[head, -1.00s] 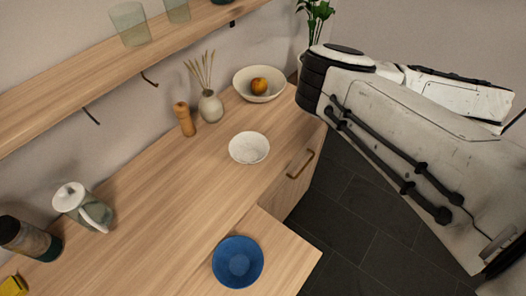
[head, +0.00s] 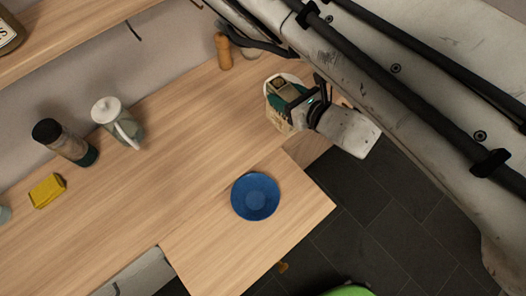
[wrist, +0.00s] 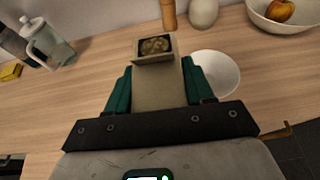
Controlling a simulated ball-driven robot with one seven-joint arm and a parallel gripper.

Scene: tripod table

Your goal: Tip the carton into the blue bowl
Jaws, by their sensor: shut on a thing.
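The blue bowl (head: 255,197) sits upright on the front part of the wooden counter in the head view; its inside looks empty. It does not show in the wrist view. My gripper (wrist: 157,78) has teal fingers shut on the two sides of a beige carton (wrist: 155,92). The carton's open top shows brown contents inside. In the head view my gripper (head: 294,104) and the carton (head: 276,119) are behind and slightly right of the blue bowl, apart from it. My fingers hide part of the carton there.
A white bowl (wrist: 222,72) stands close by the carton. A wooden mill (head: 223,52), a lidded glass jug (head: 118,122), a dark-capped jar (head: 65,143) and a yellow item (head: 47,190) stand along the back. The counter (head: 175,195) left of the blue bowl is clear.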

